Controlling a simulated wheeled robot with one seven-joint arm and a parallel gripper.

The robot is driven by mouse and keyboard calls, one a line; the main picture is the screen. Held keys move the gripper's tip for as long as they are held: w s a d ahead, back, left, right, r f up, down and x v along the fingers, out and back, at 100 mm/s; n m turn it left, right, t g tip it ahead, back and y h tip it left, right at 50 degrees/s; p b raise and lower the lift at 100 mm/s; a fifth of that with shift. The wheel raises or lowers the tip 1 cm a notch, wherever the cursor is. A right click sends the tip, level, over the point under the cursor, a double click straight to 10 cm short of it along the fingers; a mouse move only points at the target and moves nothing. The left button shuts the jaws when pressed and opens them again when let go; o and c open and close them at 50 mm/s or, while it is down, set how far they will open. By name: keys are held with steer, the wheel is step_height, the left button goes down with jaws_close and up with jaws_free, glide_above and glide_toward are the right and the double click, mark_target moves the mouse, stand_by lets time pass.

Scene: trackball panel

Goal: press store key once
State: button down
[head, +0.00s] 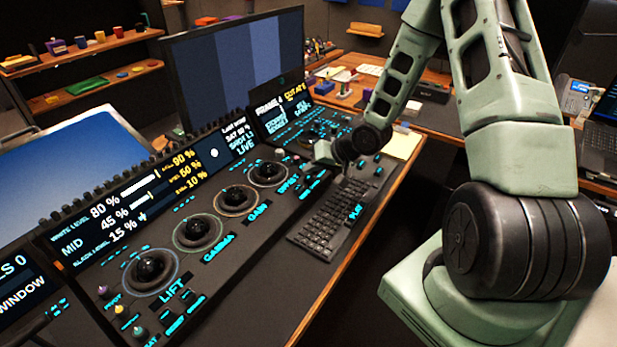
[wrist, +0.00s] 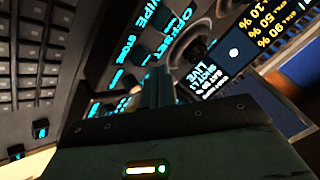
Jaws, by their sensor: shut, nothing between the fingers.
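The trackball panel (head: 215,262) carries a row of trackballs with glowing labels. In the wrist view a small key label that appears to read STORE (wrist: 128,49) sits between the WIPE and OFFSET labels, left of and above my fingertips in the picture. I cannot pick out that key for sure in the head view. My gripper (head: 323,154) is over the far right part of the panel, near the OFFSET label. In the wrist view my gripper (wrist: 155,88) is shut and empty. Its body hides part of the panel, and I cannot tell whether the fingertips touch it.
A black keyboard (head: 328,218) lies right of the trackballs, below my arm. An upright display strip (head: 150,188) runs behind the trackballs, with a large monitor (head: 240,65) behind it. A yellow paper (head: 402,144) lies on the desk to the right.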

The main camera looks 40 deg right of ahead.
mark_target(312, 183)
steer(key=shift+f, duration=0.35)
steer(key=shift+f+b, duration=0.3)
steer(key=shift+f, duration=0.25)
stand_by(0.6)
steer(key=shift+r, duration=0.1)
steer(key=shift+r+p, duration=0.9)
steer(key=shift+p, duration=0.1)
step_height(312, 183, up, 5)
steer(key=p, duration=0.5)
stand_by(0.7)
